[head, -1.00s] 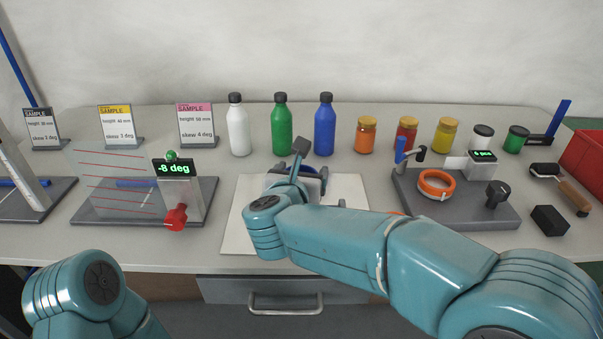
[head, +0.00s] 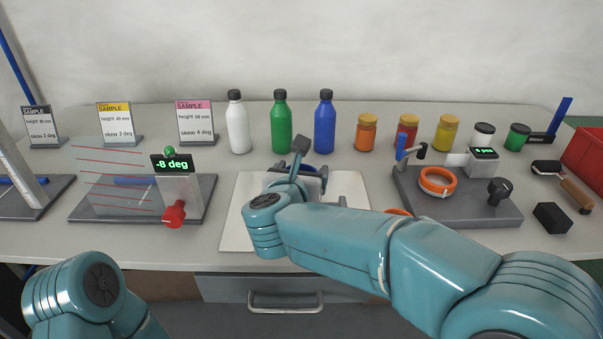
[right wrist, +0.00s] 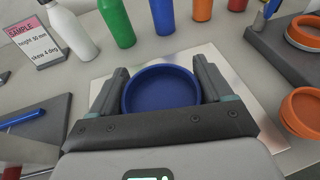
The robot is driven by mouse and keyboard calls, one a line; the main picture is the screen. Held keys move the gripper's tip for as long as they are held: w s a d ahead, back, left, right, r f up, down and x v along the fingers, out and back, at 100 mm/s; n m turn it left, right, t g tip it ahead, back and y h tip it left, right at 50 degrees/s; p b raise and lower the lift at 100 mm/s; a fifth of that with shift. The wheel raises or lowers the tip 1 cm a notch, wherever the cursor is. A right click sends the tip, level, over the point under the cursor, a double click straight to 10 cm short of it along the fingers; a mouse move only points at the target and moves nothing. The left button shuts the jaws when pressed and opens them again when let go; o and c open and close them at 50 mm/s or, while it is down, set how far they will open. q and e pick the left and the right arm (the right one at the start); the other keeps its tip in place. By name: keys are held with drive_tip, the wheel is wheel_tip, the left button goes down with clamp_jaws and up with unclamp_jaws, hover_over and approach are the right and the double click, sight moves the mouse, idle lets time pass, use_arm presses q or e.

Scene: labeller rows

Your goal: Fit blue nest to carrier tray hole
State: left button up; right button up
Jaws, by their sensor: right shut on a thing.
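The blue nest (right wrist: 160,92) is a round, shallow blue cup. In the right wrist view it sits between the two dark fingers of my right gripper (right wrist: 160,70), which is shut on it. In the head view the right gripper (head: 297,173) is over a pale flat plate (head: 236,228), probably the carrier tray, and mostly hides the nest. The plate also shows in the right wrist view (right wrist: 262,118) around the nest. No hole shows; the nest and gripper cover the plate's middle. I cannot tell whether the nest touches the plate. My left gripper is out of view.
White (head: 238,130), green (head: 281,128) and blue (head: 325,128) bottles stand behind the plate, with several jars to their right. A grey fixture (head: 455,205) with an orange ring (head: 437,181) stands right. A display stand (head: 140,205) is left.

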drive_tip(key=shift+b, duration=0.5)
idle(1.2)
drive_tip(key=shift+f+b, duration=1.4)
drive_tip(key=o, duration=1)
